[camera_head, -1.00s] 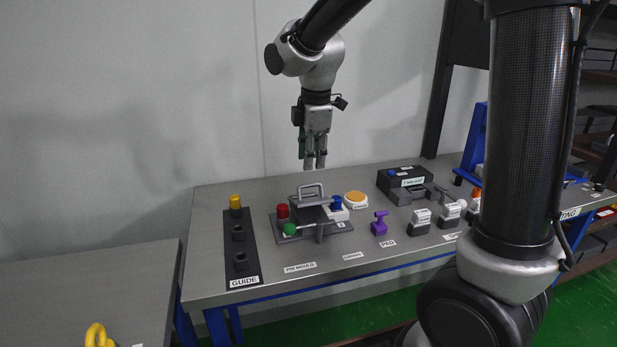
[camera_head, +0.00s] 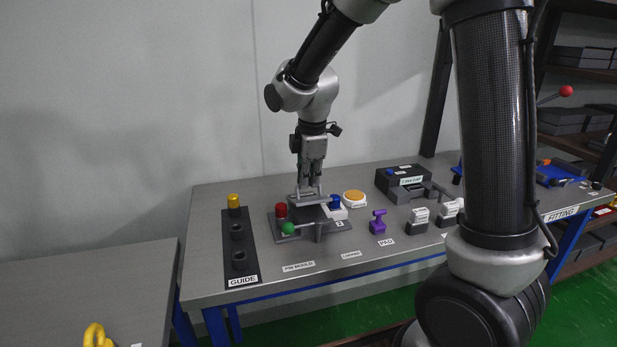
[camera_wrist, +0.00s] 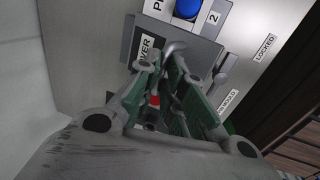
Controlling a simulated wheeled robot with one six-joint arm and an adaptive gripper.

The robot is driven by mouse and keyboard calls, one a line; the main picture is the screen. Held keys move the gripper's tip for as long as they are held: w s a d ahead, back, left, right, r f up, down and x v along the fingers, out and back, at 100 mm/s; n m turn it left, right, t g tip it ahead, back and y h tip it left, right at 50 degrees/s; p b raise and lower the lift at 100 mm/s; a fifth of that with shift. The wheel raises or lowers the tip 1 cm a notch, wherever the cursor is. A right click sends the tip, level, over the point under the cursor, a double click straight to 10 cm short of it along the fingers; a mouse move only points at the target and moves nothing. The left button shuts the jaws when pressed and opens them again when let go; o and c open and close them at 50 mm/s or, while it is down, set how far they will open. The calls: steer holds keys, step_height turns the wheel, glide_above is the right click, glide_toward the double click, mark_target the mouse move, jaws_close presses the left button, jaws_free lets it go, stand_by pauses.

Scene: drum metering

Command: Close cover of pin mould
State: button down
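The pin mould (camera_head: 340,227) stands on the bench on a dark base plate. Its grey cover (camera_head: 306,199) sits raised above the base, with its handle on top under my gripper. In the wrist view the cover (camera_wrist: 190,45) carries a partly hidden label, and the handle (camera_wrist: 174,47) is at the fingertips. My gripper (camera_head: 310,184) points down at the handle; in the wrist view its fingers (camera_wrist: 170,72) are apart, beside the handle. Whether they touch it is not clear. A red knob (camera_head: 281,210) and a green-balled lever (camera_head: 288,228) are at the mould's left.
The black guide block (camera_head: 239,262) is left of the mould. A blue knob (camera_head: 335,201), orange button (camera_head: 354,196) and purple handle (camera_head: 378,222) are to the right. A black box (camera_head: 402,178) stands farther right. The bench front has free room.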

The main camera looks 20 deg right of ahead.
steer(key=c, duration=2.2)
jaws_free()
steer(key=shift+s+f, duration=0.9)
steer(key=shift+s, duration=0.2)
steer(key=o, duration=0.7)
steer(key=shift+w, duration=0.15)
steer(key=shift+r, duration=0.1)
steer(key=r, duration=0.4)
steer(key=s+r, duration=0.1)
steer(key=r, duration=0.2)
steer(key=s+r, duration=0.1)
steer(key=r, duration=0.3)
steer(key=shift+s+r, duration=0.15)
steer(key=shift+r, duration=0.15)
